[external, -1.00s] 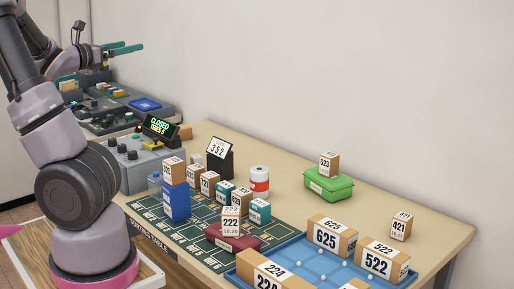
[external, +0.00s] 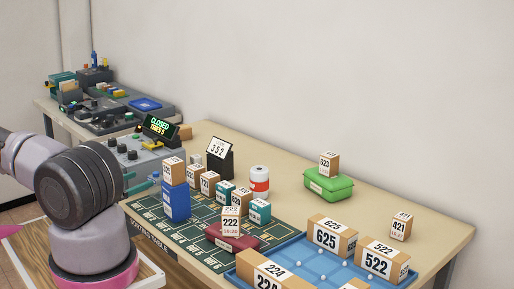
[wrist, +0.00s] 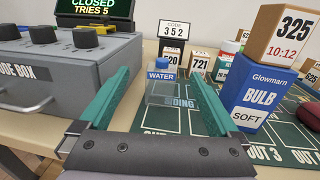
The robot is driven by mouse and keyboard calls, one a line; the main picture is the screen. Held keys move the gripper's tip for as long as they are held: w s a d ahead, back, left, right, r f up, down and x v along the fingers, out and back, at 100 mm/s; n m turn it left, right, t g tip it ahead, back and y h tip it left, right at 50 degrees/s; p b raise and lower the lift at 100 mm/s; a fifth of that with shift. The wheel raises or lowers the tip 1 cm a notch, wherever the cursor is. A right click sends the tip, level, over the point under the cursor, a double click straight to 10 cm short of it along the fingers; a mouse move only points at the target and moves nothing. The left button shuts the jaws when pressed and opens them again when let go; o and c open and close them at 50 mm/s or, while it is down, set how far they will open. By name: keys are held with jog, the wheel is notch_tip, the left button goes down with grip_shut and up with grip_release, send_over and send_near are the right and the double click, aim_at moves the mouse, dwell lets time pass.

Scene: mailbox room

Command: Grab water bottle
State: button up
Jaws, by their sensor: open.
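The water bottle is a small clear bottle with a blue cap and a "WATER" label, standing upright on the table's green mat. In the wrist view the bottle (wrist: 160,90) is ahead of my gripper (wrist: 160,74), centred between its two teal fingers. The fingers are spread wide and empty; whether their tips reach beside the bottle is hard to tell. In the external view the gripper is low at the table's left edge, mostly behind my arm, and the bottle is hard to make out there.
A grey code box (wrist: 60,75) stands close to the left finger. A blue bulb box (wrist: 252,95) with a numbered parcel (wrist: 283,35) on top stands close on the right. Numbered boxes and a code sign (wrist: 174,30) stand behind the bottle.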

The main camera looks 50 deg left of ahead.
aim_at(155, 197)
notch_tip(155, 197, down, 4)
jog(key=shift+r, duration=0.25)
jog(key=shift+w+f, duration=0.1)
jog(key=shift+w, duration=0.2)
jog(key=w, duration=0.5)
jog(key=shift+a, duration=0.35)
jog(key=w, duration=0.5)
jog(key=shift+w+a+r, duration=0.15)
jog(key=shift+r, duration=0.05)
jog(key=c, duration=1.4)
